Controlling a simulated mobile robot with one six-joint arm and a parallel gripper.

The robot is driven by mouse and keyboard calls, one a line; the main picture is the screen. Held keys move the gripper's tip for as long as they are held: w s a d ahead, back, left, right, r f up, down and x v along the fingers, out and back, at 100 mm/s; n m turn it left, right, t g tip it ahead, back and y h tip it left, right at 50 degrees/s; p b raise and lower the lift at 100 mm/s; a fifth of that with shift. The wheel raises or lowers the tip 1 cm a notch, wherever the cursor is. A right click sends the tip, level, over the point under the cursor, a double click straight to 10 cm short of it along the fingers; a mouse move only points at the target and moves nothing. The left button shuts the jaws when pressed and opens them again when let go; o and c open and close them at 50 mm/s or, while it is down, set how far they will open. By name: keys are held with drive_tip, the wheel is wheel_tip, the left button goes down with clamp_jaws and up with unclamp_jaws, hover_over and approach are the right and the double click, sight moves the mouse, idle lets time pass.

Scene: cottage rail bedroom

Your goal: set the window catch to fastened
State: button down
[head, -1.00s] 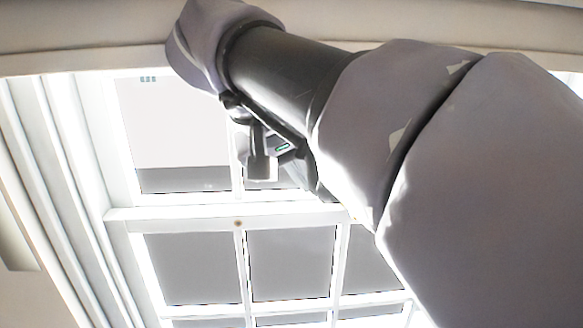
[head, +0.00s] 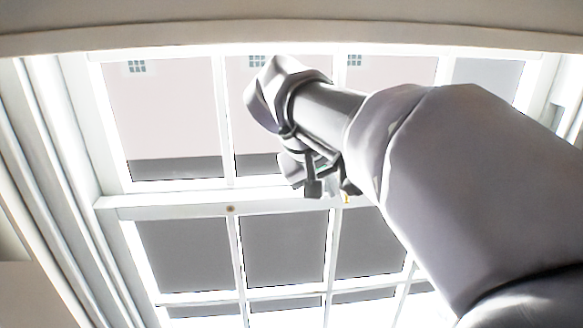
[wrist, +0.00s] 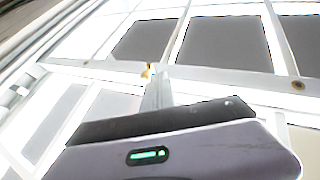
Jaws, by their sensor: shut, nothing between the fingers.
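The window catch is a small brass-coloured piece on the window's white middle rail. It shows in the wrist view (wrist: 148,71) and as a tiny yellow spot beside my arm in the head view (head: 346,198). Its lever position is too small and washed out to read. My gripper (wrist: 155,90) is shut and empty, its pale fingers pointing at the catch. The fingertips overlap the catch's lower edge in the wrist view; I cannot tell whether they touch it. In the head view my wrist mostly hides the fingers.
The white middle rail (head: 150,207) crosses the paned window. A small round brown spot (head: 231,209) sits on it, left of the catch. White frame mouldings (head: 62,160) stand at the left. A wide beam (head: 300,35) runs across the top.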

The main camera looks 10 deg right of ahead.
drive_tip(key=shift+d, duration=0.35)
drive_tip(key=shift+w, duration=0.1)
